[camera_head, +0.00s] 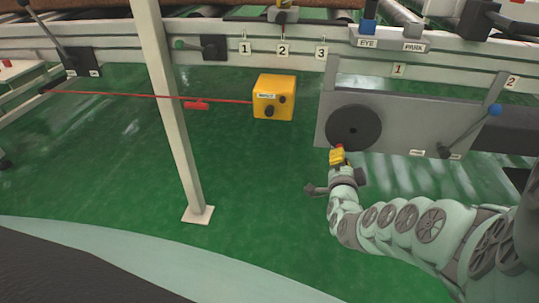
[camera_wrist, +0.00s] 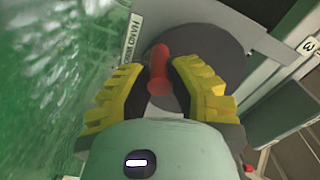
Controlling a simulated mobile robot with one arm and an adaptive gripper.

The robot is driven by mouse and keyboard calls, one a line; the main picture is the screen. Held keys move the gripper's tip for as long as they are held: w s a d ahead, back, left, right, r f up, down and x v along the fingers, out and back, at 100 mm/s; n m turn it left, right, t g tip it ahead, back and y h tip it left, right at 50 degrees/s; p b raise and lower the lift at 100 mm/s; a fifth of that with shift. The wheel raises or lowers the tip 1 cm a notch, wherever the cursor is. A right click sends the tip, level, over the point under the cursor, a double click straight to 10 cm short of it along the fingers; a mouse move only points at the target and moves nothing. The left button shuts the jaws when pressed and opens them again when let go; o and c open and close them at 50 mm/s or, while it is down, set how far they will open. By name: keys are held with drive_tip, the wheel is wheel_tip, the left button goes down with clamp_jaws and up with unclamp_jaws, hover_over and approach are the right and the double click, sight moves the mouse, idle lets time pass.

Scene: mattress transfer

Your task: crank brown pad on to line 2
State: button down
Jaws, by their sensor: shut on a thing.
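My gripper (camera_head: 338,156) is at the lower left rim of a dark round hand wheel (camera_head: 354,127) on a grey panel. Its yellow fingers are shut on the wheel's red handle (camera_head: 340,147). In the wrist view the fingers (camera_wrist: 160,86) close on both sides of the red handle (camera_wrist: 158,60), with the dark wheel (camera_wrist: 212,42) behind. Number plates 1 (camera_head: 245,48), 2 (camera_head: 282,50) and 3 (camera_head: 321,52) sit on the rail. A small metal pointer-like piece (camera_head: 283,14) is above plate 2. A brown surface (camera_head: 325,3), perhaps the pad, is mostly cut off at the top.
A yellow box (camera_head: 274,97) with a red cord (camera_head: 120,94) hangs left of the wheel. A pale post (camera_head: 172,110) stands on the green floor. A blue-knobbed lever (camera_head: 472,130) is right of the wheel. Open floor lies left of my arm.

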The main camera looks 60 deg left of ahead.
sight(333, 120)
drive_tip(key=m, duration=0.2)
drive_tip(key=s+a+r+m, duration=0.1)
drive_tip(key=shift+s+a+r+m, duration=0.1)
drive_tip(key=shift+s+m, duration=0.1)
drive_tip(key=shift+m, duration=0.2)
drive_tip(key=r+m, duration=0.2)
drive_tip(key=m, duration=0.1)
drive_tip(key=s+a+r+m, duration=0.1)
drive_tip(key=m, duration=0.1)
drive_tip(key=shift+a+p, duration=0.1)
drive_tip(key=shift+p, duration=0.2)
wheel_tip(333, 120, up, 2)
drive_tip(key=m, duration=0.4)
drive_tip(key=shift+s+a+p, duration=0.1)
drive_tip(key=shift+s+p, duration=0.05)
drive_tip(key=shift+p, duration=0.15)
drive_tip(key=shift+r+m, duration=0.75)
drive_tip(key=shift+m, duration=0.45)
drive_tip(key=shift+w+d+r+m+p, duration=0.2)
drive_tip(key=shift+r+m+p, duration=0.3)
drive_tip(key=shift+m, duration=0.7)
drive_tip(key=shift+r, duration=0.1)
drive_tip(key=c, duration=0.8)
unclamp_jaws()
drive_tip(key=shift+c, duration=0.2)
